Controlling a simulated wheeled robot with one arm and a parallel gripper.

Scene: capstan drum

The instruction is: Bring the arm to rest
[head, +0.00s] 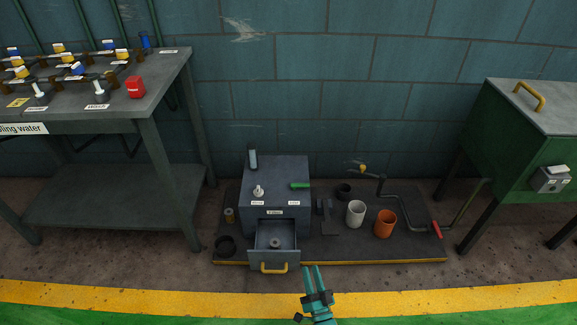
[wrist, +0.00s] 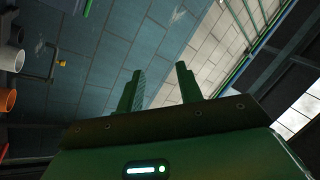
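My gripper (head: 313,268) is low in the middle of the head view, in front of the grey cabinet's open drawer. In the wrist view its two fingers (wrist: 159,70) stand apart with nothing between them. The wrist camera faces the tiled wall and the roof, tilted on its side. My gripper appears clear of the cabinet and of the platform. Most of my arm is out of view.
The grey cabinet (head: 258,182) has its drawer (head: 262,259) pulled out, with a small round part inside. A white cup (head: 355,214) and an orange cup (head: 385,224) stand on the platform (head: 345,252). A workbench (head: 165,90) stands left, a green cabinet (head: 515,145) right.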

